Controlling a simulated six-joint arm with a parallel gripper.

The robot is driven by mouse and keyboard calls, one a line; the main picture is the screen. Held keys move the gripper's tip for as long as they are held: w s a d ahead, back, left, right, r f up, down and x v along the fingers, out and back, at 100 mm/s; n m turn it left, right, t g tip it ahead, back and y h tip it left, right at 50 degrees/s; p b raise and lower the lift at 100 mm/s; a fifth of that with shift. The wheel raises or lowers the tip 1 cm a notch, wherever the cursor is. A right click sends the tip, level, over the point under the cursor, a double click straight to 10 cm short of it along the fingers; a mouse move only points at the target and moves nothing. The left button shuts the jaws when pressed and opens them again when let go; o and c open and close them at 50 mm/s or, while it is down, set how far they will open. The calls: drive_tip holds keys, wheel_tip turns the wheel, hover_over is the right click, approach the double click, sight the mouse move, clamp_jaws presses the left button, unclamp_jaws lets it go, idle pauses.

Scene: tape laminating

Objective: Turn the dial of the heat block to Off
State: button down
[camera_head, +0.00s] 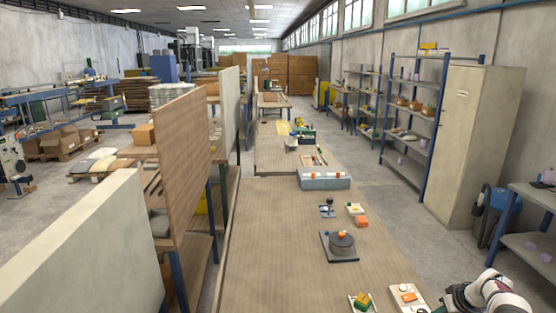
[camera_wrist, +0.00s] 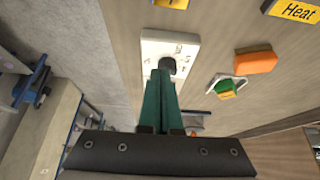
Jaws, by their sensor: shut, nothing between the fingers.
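In the wrist view a white plate (camera_wrist: 187,49) with small dark markings carries a round dark dial (camera_wrist: 168,64). The markings are too small to read. My gripper (camera_wrist: 164,74) has green fingers, pressed together, with nothing between them. Their tips are at the dial and cover its lower part; whether they touch it I cannot tell.
An orange block (camera_wrist: 256,61) and a white tray (camera_wrist: 211,84) with a green and yellow piece lie right of the plate. In the head view a grey round device (camera_head: 342,244) stands on the long bench (camera_head: 280,240), with a grey box (camera_head: 324,182) behind. The bench's left side is clear.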

drive_tip(key=shift+a+r, duration=1.35)
drive_tip(key=shift+r, duration=0.6)
wheel_tip(320, 180, down, 7)
drive_tip(key=shift+w, duration=0.15)
drive_tip(key=shift+w+d, duration=0.15)
drive_tip(key=shift+w, duration=0.1)
drive_tip(key=shift+d, duration=0.1)
drive_tip(key=shift+s+d, duration=0.1)
drive_tip(key=shift+d, duration=0.75)
drive_tip(key=shift+d, duration=0.1)
